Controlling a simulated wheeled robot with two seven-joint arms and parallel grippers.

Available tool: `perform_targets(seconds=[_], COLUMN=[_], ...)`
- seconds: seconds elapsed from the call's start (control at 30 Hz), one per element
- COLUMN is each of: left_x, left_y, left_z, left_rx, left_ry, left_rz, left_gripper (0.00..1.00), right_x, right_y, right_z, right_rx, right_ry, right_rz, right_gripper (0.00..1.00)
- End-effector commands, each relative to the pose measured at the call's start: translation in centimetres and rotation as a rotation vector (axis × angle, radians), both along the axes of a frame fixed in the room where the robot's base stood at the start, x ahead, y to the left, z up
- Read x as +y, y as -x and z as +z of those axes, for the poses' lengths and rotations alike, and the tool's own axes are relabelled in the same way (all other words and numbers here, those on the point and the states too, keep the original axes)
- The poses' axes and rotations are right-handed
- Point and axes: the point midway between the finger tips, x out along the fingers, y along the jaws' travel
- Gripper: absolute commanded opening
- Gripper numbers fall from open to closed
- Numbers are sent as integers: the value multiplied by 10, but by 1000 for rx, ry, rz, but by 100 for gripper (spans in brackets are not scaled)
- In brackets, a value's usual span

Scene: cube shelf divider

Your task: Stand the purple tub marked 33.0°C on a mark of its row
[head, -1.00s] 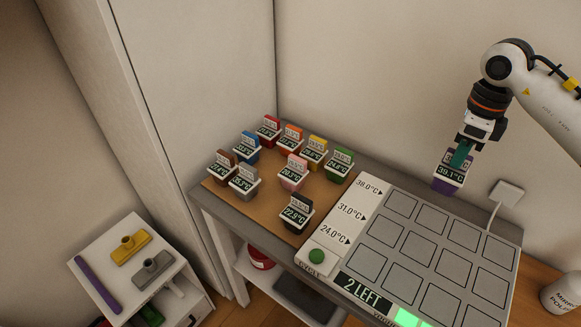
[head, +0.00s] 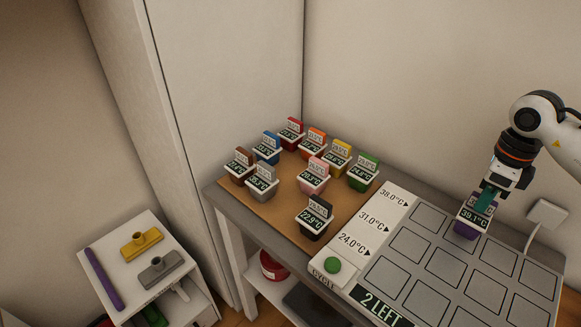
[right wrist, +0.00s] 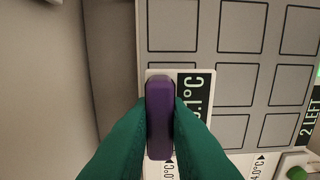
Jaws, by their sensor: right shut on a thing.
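The purple tub (head: 466,230) has a white rim and a dark display that seems to read 39.1°C, not 33.0°C. My right gripper (head: 485,196) is shut on its upright purple grip, which shows between the green fingers (right wrist: 160,118) in the right wrist view. The tub is upright over the back row of the grey marked plate (head: 403,269), around its second mark from the left; I cannot tell whether it touches. The row labels (head: 372,219) seem to read 38.0, 31.0 and 24.0°C. My left gripper is not in view.
Several coloured tubs stand on the brown board at the left, with a black tub (head: 314,217) nearest the plate. A green button (head: 333,265) and a "2 LEFT" display (head: 380,306) sit at the plate's front. A white plug box (head: 547,213) is behind right. Other visible marks are empty.

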Motion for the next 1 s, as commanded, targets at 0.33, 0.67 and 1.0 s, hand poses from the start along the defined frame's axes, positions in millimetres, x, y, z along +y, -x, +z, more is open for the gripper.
perform_targets(seconds=[0.33, 0.67, 1.0], left_x=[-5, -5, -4], left_y=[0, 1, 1], left_z=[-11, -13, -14], left_rx=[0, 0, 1], left_ry=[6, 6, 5], left_rz=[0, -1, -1], left_gripper=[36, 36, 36], right_x=[1, 1, 1], right_y=[0, 0, -1], right_z=[-15, -18, -20], right_rx=[-1, -1, -1], right_ry=[1, 1, 1], right_rz=[0, 0, 0], right_gripper=[0, 0, 29])
